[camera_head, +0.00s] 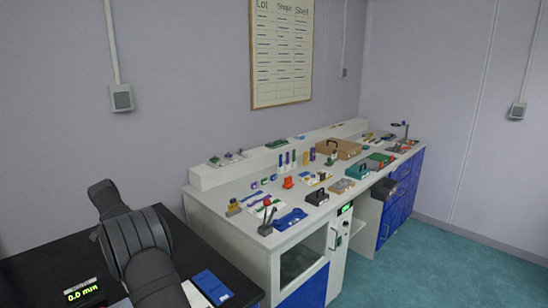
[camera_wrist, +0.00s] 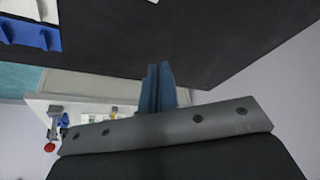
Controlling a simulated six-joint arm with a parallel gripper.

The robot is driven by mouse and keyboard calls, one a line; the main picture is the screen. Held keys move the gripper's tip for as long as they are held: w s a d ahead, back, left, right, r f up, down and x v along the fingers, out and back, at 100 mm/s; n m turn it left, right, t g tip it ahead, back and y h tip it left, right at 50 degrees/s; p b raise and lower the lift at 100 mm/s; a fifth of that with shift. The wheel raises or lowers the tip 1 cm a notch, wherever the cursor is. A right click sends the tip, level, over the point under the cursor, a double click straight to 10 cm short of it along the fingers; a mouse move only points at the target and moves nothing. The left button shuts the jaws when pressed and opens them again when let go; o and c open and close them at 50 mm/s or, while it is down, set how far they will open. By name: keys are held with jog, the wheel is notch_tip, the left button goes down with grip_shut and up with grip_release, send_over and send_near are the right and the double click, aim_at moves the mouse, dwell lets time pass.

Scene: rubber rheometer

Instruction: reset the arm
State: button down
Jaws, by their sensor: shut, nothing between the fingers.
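My gripper (camera_wrist: 157,88) shows in the wrist view as two dark blue fingers pressed together, shut with nothing between them. The dark surface of the black table (camera_wrist: 210,35) fills much of that view beyond the fingertips. In the head view my dark grey arm rises at the lower left over the black table (camera_head: 35,262). My fingers cannot be made out in the head view.
A timer reading 0.0 min (camera_head: 84,291) and a blue item (camera_head: 212,287) lie on the black table. To the right stands a white bench (camera_head: 235,222) crowded with small tools, boxes and cases (camera_head: 338,148). A wall chart (camera_head: 281,52) hangs behind.

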jog(key=s+r+m+g, duration=0.4)
jog(key=m+g, duration=0.1)
jog(key=m, duration=0.3)
jog(key=f, duration=1)
jog(key=shift+a, duration=0.35)
notch_tip(320, 180, up, 8)
jog(key=shift+f, duration=0.15)
